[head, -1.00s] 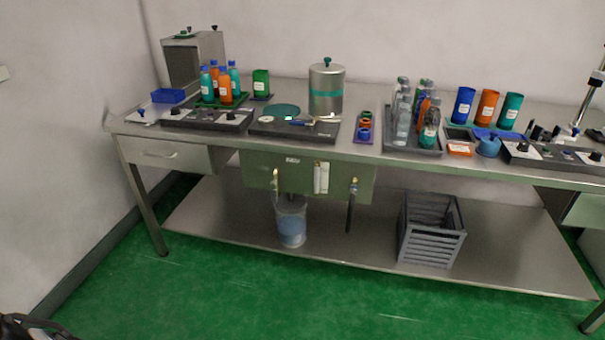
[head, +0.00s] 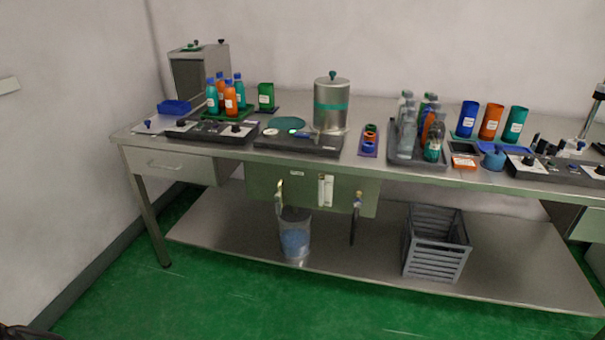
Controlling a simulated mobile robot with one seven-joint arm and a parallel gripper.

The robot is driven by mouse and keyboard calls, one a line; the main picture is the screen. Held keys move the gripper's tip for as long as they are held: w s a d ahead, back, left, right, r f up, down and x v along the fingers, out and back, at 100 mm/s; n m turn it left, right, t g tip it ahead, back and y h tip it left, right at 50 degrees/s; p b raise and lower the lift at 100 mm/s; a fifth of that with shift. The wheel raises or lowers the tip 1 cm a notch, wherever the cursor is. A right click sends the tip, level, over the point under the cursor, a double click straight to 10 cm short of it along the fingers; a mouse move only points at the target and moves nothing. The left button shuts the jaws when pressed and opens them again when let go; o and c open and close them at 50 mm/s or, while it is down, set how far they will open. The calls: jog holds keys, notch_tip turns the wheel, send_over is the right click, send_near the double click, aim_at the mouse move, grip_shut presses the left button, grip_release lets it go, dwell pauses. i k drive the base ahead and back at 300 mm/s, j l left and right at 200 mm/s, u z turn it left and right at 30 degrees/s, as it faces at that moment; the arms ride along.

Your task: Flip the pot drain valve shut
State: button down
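The pot (head: 331,112) is a silver cylinder with a green band and a dark green lid knob, standing upright on the bench. Below it a green panel (head: 312,196) hangs under the bench front, with a pale upright gauge (head: 325,190). A brass-coloured valve (head: 280,191) is at the panel's left, above a clear container (head: 295,238) with bluish contents. Another small valve (head: 357,201) is at its right, with a dark hose below. I cannot tell which one drains the pot, nor how their handles are set. My gripper is not clearly in view.
The steel bench holds bottles (head: 230,99), a bottle tray (head: 418,160), coloured cups (head: 490,121) and control boxes (head: 210,131). A grey slatted crate (head: 436,243) stands on the lower shelf (head: 370,258). The green floor (head: 220,305) in front is clear.

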aim_at(278, 207)
jog(key=i+j+z, duration=0.25)
jog(key=i, duration=0.15)
jog(key=i+j+z, duration=0.3)
jog(key=i, duration=0.15)
